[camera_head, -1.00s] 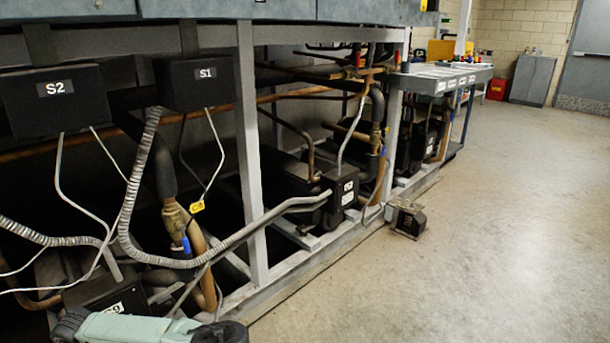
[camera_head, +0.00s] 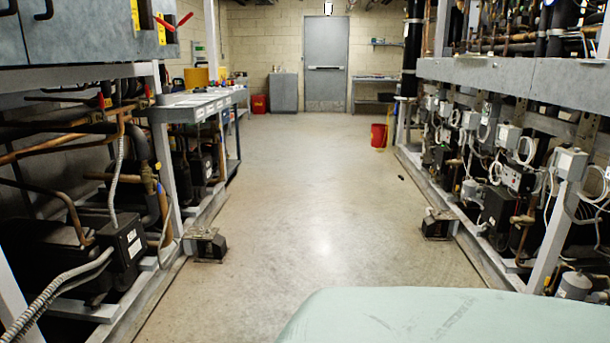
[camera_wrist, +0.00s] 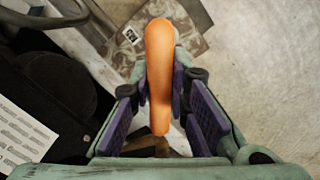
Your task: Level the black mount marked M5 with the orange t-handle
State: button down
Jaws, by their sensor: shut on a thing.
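The orange t-handle (camera_wrist: 158,75) stands between the purple pads of my gripper (camera_wrist: 163,105) in the wrist view. The gripper is shut on it, and its upper end reaches past the pads. Its lower end is near the gripper's palm. Beyond the handle lies a worn grey-brown plate with a small black-and-white label (camera_wrist: 131,35), too small to read. In the head view, one dark mount (camera_head: 208,243) sits on the floor beside the left rack, and another (camera_head: 437,224) beside the right rack. I cannot read M5 on either. The gripper is out of the head view.
Compressor racks line both sides, with a black compressor (camera_head: 110,245) low on the left. A grey bench (camera_head: 190,103) stands at left, a red bucket (camera_head: 379,135) further back, and a door (camera_head: 326,65) at the far end.

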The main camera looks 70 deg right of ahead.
jog(key=shift+r+m+p, duration=0.25)
jog(key=shift+m+p, duration=0.25)
jog(key=shift+p, duration=0.55)
jog(key=shift+m+p, duration=0.3)
jog(key=shift+p, duration=0.65)
jog(key=shift+f, duration=0.2)
jog(key=shift+p, duration=0.3)
jog(key=p, duration=0.3)
jog(key=shift+w+a+r+m, duration=0.2)
jog(key=shift+a+r+m, duration=0.05)
jog(key=shift+r+m, duration=0.15)
jog(key=shift+p, duration=1.15)
jog(key=shift+s+d+f+m+p, duration=0.1)
jog(key=shift+s+f+m+p, duration=0.15)
jog(key=shift+p, duration=0.45)
jog(key=shift+w+r+m+p, duration=0.2)
jog(key=shift+m+p, duration=0.15)
jog(key=shift+p, duration=1.2)
